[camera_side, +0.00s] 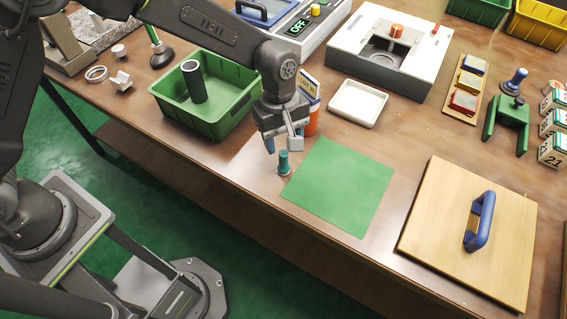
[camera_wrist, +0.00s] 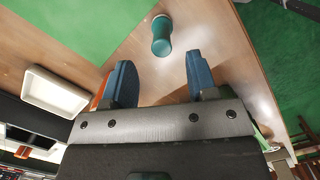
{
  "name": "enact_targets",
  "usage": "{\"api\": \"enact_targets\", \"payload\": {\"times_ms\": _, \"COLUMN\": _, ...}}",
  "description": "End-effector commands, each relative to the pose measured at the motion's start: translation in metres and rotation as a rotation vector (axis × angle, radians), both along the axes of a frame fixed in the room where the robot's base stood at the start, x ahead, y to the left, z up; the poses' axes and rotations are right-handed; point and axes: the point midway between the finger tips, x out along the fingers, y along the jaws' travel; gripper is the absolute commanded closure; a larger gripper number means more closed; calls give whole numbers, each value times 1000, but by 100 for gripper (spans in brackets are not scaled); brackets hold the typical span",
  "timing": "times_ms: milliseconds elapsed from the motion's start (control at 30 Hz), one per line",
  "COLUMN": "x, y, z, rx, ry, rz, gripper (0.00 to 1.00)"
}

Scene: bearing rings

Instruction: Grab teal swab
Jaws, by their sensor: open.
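The teal swab (camera_side: 284,162) is a small upright cylinder on the brown table, beside the left corner of the green mat (camera_side: 342,187). In the wrist view the swab (camera_wrist: 162,36) lies ahead of my fingertips, between their lines and apart from them. My gripper (camera_side: 283,143) is just above and behind the swab in the side view. In the wrist view my gripper (camera_wrist: 159,75) shows two blue-tipped fingers spread wide, with nothing between them.
A green bin (camera_side: 222,127) with a dark tube stands left of my gripper. An orange bottle (camera_side: 312,122) stands close behind it, and a white tray (camera_side: 357,104) is further right. A wooden board with a blue handle (camera_side: 478,222) lies at the right. The table's front edge is near the swab.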

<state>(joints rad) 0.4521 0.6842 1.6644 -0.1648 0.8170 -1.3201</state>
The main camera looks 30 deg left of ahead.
Motion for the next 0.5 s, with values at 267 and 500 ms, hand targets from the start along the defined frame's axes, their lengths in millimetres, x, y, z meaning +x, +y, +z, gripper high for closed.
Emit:
{"api": "enact_targets", "payload": {"times_ms": 267, "x": -4, "y": -3, "z": -23, "rx": 2, "ry": 2, "rz": -1, "gripper": 47}}
{"api": "enact_targets", "payload": {"times_ms": 500, "x": -9, "y": -7, "z": -55, "rx": 0, "ry": 2, "rz": -1, "gripper": 47}}
